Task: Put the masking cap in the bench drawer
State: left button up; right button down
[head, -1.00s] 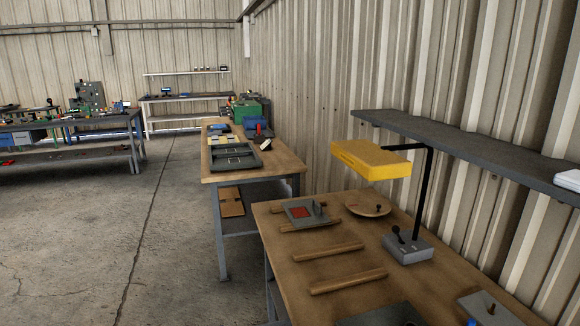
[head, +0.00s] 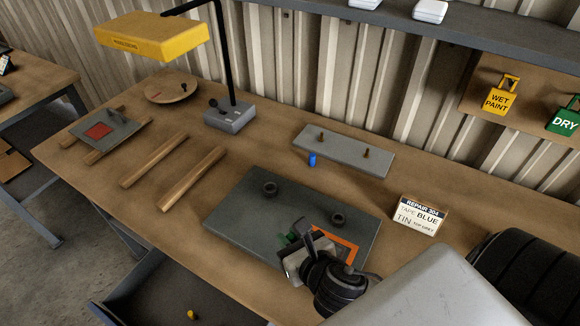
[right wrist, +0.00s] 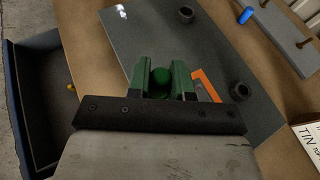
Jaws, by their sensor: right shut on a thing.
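My right gripper (head: 294,252) is over the front part of the dark grey plate (head: 245,215) on the bench. In the right wrist view its green jaws (right wrist: 162,82) are shut on a small round green cap (right wrist: 161,78). In the head view the cap is mostly hidden by the gripper. The bench drawer (head: 150,295) stands open at the lower left, with a small yellow piece (head: 191,314) inside. The drawer also shows at the left of the right wrist view (right wrist: 30,110). A blue cap (head: 312,160) stands by a light grey pegged block (head: 345,150). My left gripper is not in view.
An orange frame (head: 338,243) lies on the plate beside the gripper. Two dark rings (head: 269,188) sit on the plate. Wooden rails (head: 190,178), a yellow lamp (head: 150,37) and a sign card (head: 419,217) are around it. Bare bench lies between rails and plate.

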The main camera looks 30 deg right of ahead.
aim_at(172, 301)
jog(key=i+j+z, duration=0.75)
jog(key=j+z, duration=0.15)
jog(key=j, duration=0.35)
jog(key=i+j+z, duration=0.2)
jog(key=j+z, duration=0.25)
jog(key=j, duration=0.3)
jog(key=i+j+z, duration=0.1)
jog(key=j+z, duration=0.4)
jog(key=j, duration=0.35)
jog(key=j+z, duration=0.45)
jog(key=j, duration=0.35)
jog(key=k, duration=0.05)
